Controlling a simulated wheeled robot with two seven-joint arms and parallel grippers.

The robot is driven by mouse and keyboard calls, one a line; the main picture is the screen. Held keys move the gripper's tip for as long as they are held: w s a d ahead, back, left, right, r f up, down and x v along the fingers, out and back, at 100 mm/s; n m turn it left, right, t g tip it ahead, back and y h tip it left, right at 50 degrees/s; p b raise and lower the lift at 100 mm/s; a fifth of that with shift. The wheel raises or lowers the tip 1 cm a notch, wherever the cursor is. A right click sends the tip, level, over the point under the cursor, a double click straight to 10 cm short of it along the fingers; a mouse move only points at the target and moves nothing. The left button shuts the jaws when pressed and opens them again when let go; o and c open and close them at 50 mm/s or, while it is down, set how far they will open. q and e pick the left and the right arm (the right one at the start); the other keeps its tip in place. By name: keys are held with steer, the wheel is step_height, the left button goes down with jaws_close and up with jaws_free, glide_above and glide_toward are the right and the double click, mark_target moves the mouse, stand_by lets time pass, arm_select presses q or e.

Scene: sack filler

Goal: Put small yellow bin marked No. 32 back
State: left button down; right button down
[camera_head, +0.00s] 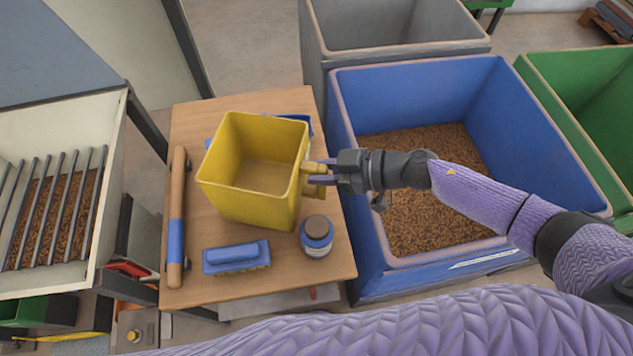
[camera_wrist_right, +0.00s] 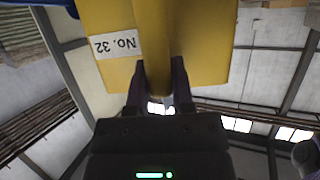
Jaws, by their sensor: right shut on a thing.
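The small yellow bin (camera_head: 248,203) is upright and looks empty, over the wooden table at the middle left of the head view. My right gripper (camera_head: 318,174) comes in from the right and is shut on the handle on the bin's right side. In the right wrist view, the yellow bin (camera_wrist_right: 185,45) fills the top, with a white label "No. 32" (camera_wrist_right: 115,44). The fingers of the right gripper (camera_wrist_right: 158,98) are on either side of the handle. I cannot tell whether the bin's base touches the table. My left gripper is not in view.
A blue object is partly hidden behind the bin. A large blue bin (camera_head: 420,85) of brown pellets stands right; a barred hopper (camera_head: 60,130) stands left.

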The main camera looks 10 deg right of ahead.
step_height(320, 180, down, 4)
steer(key=shift+r+b, duration=0.2)
steer(key=shift+b, duration=0.7)
steer(key=shift+r, duration=0.15)
steer(key=c, duration=0.6)
jaws_free()
steer(key=shift+o, duration=0.6)
steer(key=shift+s+d, duration=0.1)
